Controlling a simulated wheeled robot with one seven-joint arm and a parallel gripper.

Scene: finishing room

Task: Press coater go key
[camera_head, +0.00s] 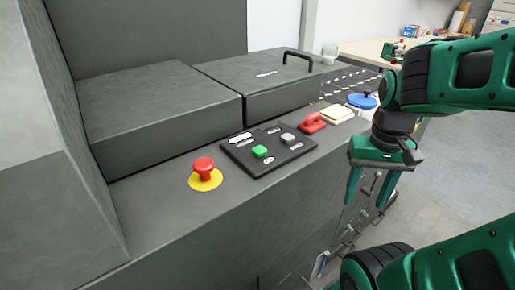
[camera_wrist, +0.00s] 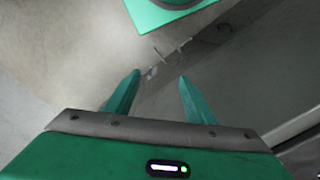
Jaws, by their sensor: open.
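The coater is a large dark grey machine (camera_head: 190,225) with a black key panel (camera_head: 269,166) on its front ledge. The panel carries a green key (camera_head: 260,151) and a grey key (camera_head: 288,137), with small labels too blurred to read. My gripper (camera_head: 369,199) is open and empty, pointing down beyond the ledge's front edge, right of the panel and apart from it. In the wrist view the open fingers (camera_wrist: 152,92) have only floor and the machine's side beneath them; the panel does not show there.
A red mushroom button on a yellow disc (camera_head: 204,171) stands left of the panel. To the panel's right lie a red handled object (camera_head: 312,122), a pale block (camera_head: 337,114) and a blue round lid (camera_head: 362,101). A handled dark cover (camera_head: 265,82) rises behind. Open floor lies at right.

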